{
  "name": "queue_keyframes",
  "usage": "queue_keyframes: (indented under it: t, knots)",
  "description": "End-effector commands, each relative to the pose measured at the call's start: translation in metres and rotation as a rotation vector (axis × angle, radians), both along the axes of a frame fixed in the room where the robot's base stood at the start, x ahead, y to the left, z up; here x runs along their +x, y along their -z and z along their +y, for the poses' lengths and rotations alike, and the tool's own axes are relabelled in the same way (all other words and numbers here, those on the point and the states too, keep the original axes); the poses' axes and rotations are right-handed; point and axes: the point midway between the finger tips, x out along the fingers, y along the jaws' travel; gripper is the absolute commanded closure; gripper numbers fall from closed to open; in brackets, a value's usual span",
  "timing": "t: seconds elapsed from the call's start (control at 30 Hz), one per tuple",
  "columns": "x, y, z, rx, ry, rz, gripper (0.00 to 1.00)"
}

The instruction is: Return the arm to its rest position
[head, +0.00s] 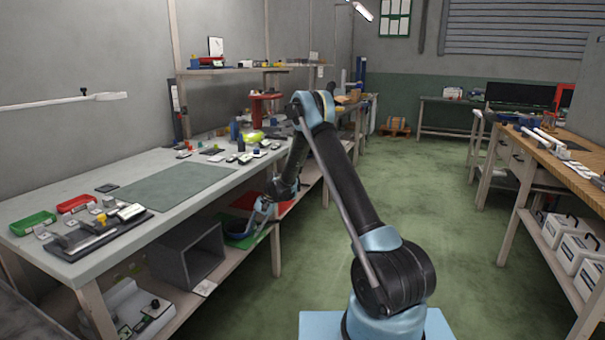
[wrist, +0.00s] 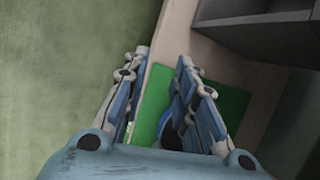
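My arm reaches forward and down to the left in the head view, with its upper link raised. My gripper (head: 260,214) hangs in front of the lower shelf of the left workbench, below the tabletop. In the wrist view my gripper (wrist: 160,76) has its two blue fingers spread well apart, with nothing held between them. Beyond the fingers lies a green panel (wrist: 155,88) on the shelf. A dark blue rounded thing (wrist: 171,134) on it is partly hidden by the right finger, and I cannot tell its full shape.
The left workbench (head: 152,228) carries a grey-green mat (head: 175,186), small trays and several small parts. A grey open box (head: 188,252) stands on its lower shelf, left of my gripper. A wooden bench (head: 560,152) stands at right. The green floor (head: 430,190) between is clear.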

Motion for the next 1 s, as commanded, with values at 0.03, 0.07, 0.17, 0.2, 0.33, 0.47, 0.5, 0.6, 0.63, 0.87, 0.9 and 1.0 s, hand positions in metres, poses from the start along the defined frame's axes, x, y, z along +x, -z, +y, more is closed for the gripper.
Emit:
queue_keyframes:
  t: [0.03, 0.07, 0.17, 0.2, 0.33, 0.47, 0.5, 0.6, 0.63, 0.87, 0.9, 1.0]
  knots:
    - [0.001, -0.007, -0.007, -0.001, 0.004, -0.004, 0.74]
    - [0.001, -0.011, -0.010, -0.002, 0.005, -0.006, 0.74]
    - [0.001, -0.022, -0.018, -0.005, 0.007, -0.016, 0.74]
    - [0.001, -0.027, -0.021, -0.007, 0.007, -0.020, 0.74]
    - [-0.001, -0.046, -0.032, -0.013, 0.005, -0.035, 0.74]
    - [-0.004, -0.070, -0.048, -0.021, 0.003, -0.055, 0.74]
    - [-0.006, -0.080, -0.054, -0.024, 0.002, -0.063, 0.74]
    - [-0.013, -0.105, -0.071, -0.035, -0.002, -0.084, 0.74]
    - [-0.016, -0.113, -0.076, -0.038, -0.003, -0.091, 0.74]
    - [-0.038, -0.165, -0.115, -0.063, -0.014, -0.140, 0.74]
    - [-0.042, -0.174, -0.122, -0.068, -0.016, -0.148, 0.74]
    - [-0.055, -0.194, -0.140, -0.081, -0.022, -0.169, 0.74]
